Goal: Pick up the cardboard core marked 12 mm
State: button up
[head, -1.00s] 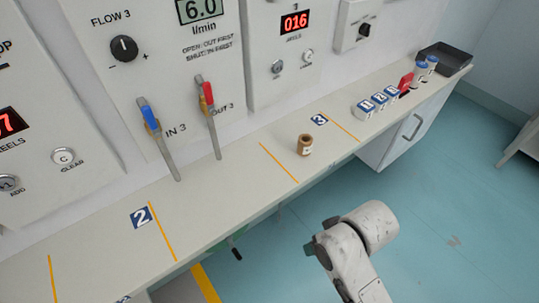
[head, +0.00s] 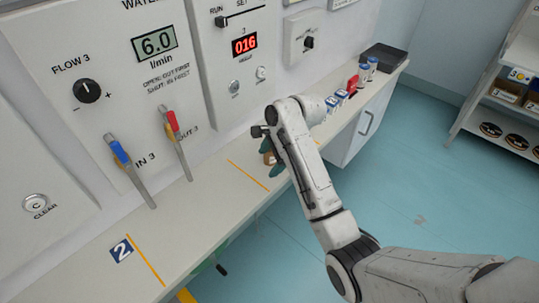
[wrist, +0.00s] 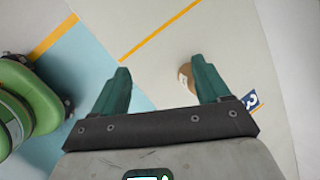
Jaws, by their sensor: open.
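The brown cardboard core (head: 269,158) stands on the counter near the station 3 mark, partly hidden by my arm in the head view. In the wrist view the core (wrist: 186,76) shows beside my right finger, which covers part of it. A pale label shows on it, but its marking is too small to read. My gripper (wrist: 161,78) is open and empty, with teal fingers. The left finger appears against the blue floor and the counter's front edge. The core is not centred between the fingers. In the head view my gripper (head: 277,165) is at the core.
The counter (head: 205,215) has orange lines and a number 2 mark (head: 121,249). Blue-and-red handled valves (head: 118,153) rise at the back. Several white-and-blue containers (head: 341,95), a red item (head: 352,82) and a dark tray (head: 385,57) stand farther right. Shelves (head: 510,110) stand across the floor.

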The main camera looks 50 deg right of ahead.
aim_at(268, 154)
jog(key=w+d+r+m, duration=0.2)
jog(key=d+r+m, duration=0.2)
jog(key=d+m, duration=0.25)
jog(key=shift+y, duration=0.3)
jog(key=x, duration=1)
jog(key=shift+w+d+f, duration=0.15)
jog(key=shift+d+f, duration=0.15)
jog(key=shift+f, duration=0.05)
jog(key=c, duration=1)
jog(key=shift+c, duration=0.2)
